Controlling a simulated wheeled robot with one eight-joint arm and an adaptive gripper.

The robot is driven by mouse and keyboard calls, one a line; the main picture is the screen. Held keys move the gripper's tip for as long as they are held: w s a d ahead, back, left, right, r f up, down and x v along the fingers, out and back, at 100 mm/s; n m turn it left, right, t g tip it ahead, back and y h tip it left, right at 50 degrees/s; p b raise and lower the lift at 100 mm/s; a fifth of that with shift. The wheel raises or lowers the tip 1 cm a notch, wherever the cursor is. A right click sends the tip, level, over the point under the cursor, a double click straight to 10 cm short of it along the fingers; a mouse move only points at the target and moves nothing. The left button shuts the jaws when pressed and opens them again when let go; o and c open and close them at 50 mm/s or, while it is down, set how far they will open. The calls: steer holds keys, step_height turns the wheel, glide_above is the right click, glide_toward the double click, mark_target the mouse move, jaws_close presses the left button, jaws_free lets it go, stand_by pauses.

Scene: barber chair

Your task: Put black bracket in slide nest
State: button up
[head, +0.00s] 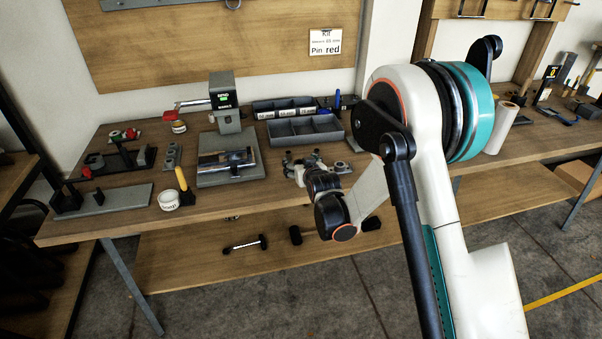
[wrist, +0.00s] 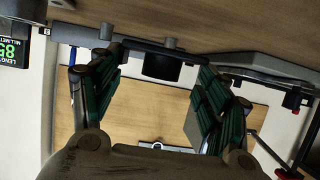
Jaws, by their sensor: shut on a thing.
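My gripper (head: 300,165) is low over the front of the bench, right of the grey press base, in the head view. In the wrist view its two green-padded fingers (wrist: 158,68) stand apart with a dark bar and black block between their tips. I take this dark piece to be the black bracket (wrist: 162,67); its full shape is hidden, and in the head view it is too small to make out. I cannot tell for certain which fixture is the slide nest; a grey plate (head: 115,200) with black uprights lies at the bench's left front.
A grey press (head: 226,118) with a lit display stands behind its base (head: 232,178). Grey bins (head: 305,130) stand at the back. A white cup (head: 169,201) and yellow-handled tool (head: 181,180) are at the front left. A display (wrist: 13,52) shows in the wrist view.

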steer(key=shift+f+b, duration=0.4)
steer(key=shift+f, duration=0.85)
steer(key=shift+f, duration=0.1)
steer(key=o, duration=1.2)
steer(key=shift+c, duration=0.2)
steer(key=shift+f, duration=0.1)
steer(key=p+v, duration=0.3)
steer(key=v, duration=1)
steer(key=shift+s+d+r, duration=0.15)
steer(key=shift+s+r, duration=0.15)
steer(key=shift+r, duration=0.1)
